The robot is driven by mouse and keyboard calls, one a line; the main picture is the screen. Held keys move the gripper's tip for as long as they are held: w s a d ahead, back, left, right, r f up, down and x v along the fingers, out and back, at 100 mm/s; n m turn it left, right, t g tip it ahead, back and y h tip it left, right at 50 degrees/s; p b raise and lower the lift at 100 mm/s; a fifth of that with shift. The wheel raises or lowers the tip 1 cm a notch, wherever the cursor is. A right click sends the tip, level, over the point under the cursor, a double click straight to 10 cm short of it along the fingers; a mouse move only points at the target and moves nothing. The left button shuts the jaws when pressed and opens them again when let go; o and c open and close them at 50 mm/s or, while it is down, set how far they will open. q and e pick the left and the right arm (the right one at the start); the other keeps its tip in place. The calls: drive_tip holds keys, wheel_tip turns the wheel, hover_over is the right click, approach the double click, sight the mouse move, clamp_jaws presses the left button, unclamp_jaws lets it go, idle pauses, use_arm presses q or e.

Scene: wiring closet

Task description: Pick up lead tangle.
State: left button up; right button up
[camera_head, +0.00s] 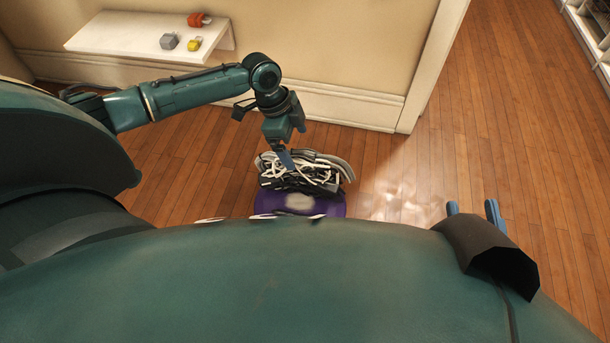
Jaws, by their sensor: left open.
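The lead tangle (325,171) is a heap of black, white and grey cables. It sits on or just behind a round purple object (332,207) on the wooden floor. My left gripper (287,163) points down at the tangle's upper left side, with a finger overlapping it in the picture. It is open, and I cannot tell whether it touches the cables. My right gripper (472,209) shows two blue fingers set apart beyond my body at the right. It is open and empty, away from the tangle.
A white wall shelf (110,35) at the upper left holds a red item (200,20), a grey item (169,41) and a yellow item (194,44). The wall and baseboard (350,105) stand behind the tangle. The floor at the right (540,150) is clear. Shelving (597,30) stands at the upper right.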

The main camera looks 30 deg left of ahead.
use_arm(q)
drive_tip(key=b+x, duration=0.1)
drive_tip(key=x, duration=0.3)
drive_tip(key=b+x, duration=0.3)
drive_tip(key=x, duration=0.1)
drive_tip(key=shift+d+f, duration=0.1)
drive_tip(key=shift+f, duration=0.05)
drive_tip(key=shift+w+d+f, duration=0.1)
drive_tip(key=shift+f, duration=0.2)
drive_tip(key=shift+r, duration=0.1)
drive_tip(key=c, duration=1.1)
drive_tip(key=shift+c, duration=1.4)
use_arm(e)
drive_tip(key=shift+w+a+f+m+y, duration=0.1)
drive_tip(key=shift+a+f+m+y, duration=0.05)
drive_tip(key=shift+a+m+y, duration=0.3)
